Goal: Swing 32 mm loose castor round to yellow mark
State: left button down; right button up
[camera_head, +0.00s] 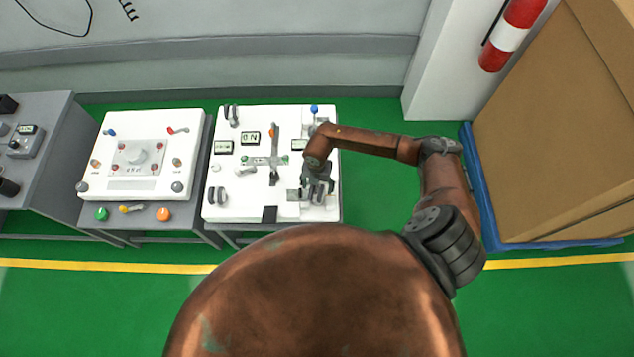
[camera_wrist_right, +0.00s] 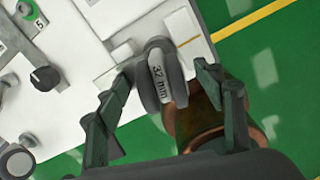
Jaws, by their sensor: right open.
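The castor marked "32 mm" (camera_wrist_right: 157,78) is a grey wheel with a pale label band. It sits at the edge of the white board (camera_wrist_right: 70,35), between the fingers of my right gripper (camera_wrist_right: 163,80). The gripper is open, with one dark finger on each side of the wheel and gaps visible. A short yellow line (camera_wrist_right: 188,41) lies on a pale plate just beyond the castor. In the head view my right gripper (camera_head: 317,183) hangs over the right front of the white board (camera_head: 245,213) and hides part of the castor there. My left gripper is not in view.
The board carries other castors (camera_head: 218,195), small displays (camera_head: 251,137) and a green-tipped cross lever (camera_head: 264,160). A second white panel (camera_head: 135,190) stands to the left. A large cardboard box (camera_head: 550,130) stands right, with green floor (camera_head: 370,190) between.

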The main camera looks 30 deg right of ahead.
jog(key=shift+f, duration=0.15)
jog(key=shift+c, duration=0.2)
jog(key=c, duration=1.5)
jog(key=shift+m+p, duration=0.75)
jog(key=shift+m, duration=0.05)
jog(key=shift+m+p, duration=0.55)
jog(key=shift+m, duration=0.25)
jog(key=o, duration=1.5)
jog(key=shift+o, duration=0.2)
